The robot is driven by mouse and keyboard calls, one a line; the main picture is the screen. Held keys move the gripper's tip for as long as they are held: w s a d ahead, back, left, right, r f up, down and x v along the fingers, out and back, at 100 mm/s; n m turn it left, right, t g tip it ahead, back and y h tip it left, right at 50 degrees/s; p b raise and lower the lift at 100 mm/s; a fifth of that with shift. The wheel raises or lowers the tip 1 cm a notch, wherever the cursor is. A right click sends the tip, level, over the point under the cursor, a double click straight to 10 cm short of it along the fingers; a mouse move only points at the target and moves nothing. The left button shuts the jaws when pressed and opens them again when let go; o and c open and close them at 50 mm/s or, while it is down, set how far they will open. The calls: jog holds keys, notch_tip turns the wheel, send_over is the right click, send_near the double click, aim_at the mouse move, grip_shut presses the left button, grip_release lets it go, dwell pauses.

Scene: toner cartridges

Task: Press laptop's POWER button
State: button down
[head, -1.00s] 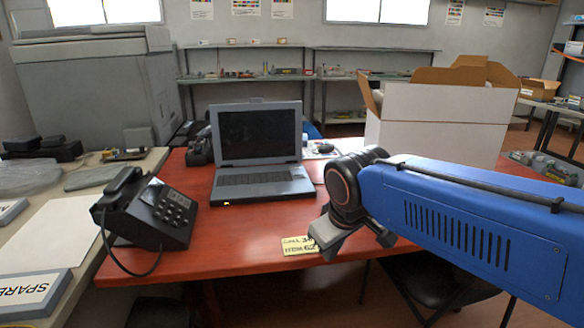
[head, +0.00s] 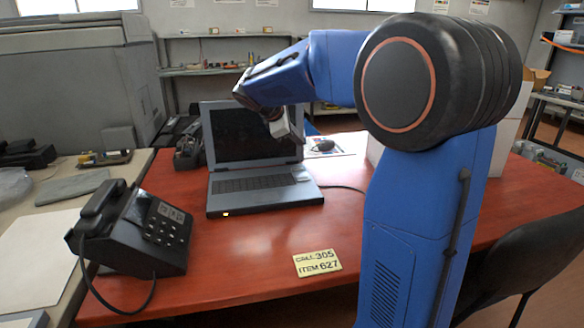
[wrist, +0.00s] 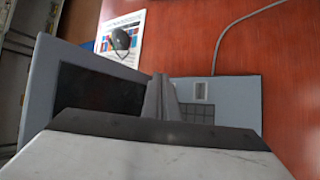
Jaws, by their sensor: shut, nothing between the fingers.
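The grey laptop (head: 264,197) stands open on the red table, its dark screen (head: 232,135) facing me. A small pale rectangular patch (head: 300,175) lies right of the keyboard (head: 248,183); it also shows in the wrist view (wrist: 202,90). I cannot read a label on it, so I cannot tell if it is the POWER button. A small light (head: 226,214) glows on the front edge. My gripper (head: 289,133) is shut and empty, above the keyboard's right side, in front of the screen. In the wrist view its fingers (wrist: 161,98) cover part of the laptop.
A black desk phone (head: 135,230) stands at the left. A yellow note (head: 317,263) lies near the table's front edge. A dark mouse (head: 323,145) sits on a paper behind the laptop's right side. A white box (head: 507,140) is partly hidden behind my arm.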

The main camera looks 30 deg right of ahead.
aim_at(294, 170)
jog(key=w, duration=0.2)
jog(key=shift+w+d+r+n, duration=0.15)
jog(key=shift+w+d+n, duration=0.15)
jog(key=shift+w+d, duration=0.1)
jog(key=shift+f, duration=4.45)
jog(key=shift+f, duration=0.15)
jog(key=shift+f, duration=0.25)
jog(key=shift+f, duration=0.35)
jog(key=shift+r, duration=0.75)
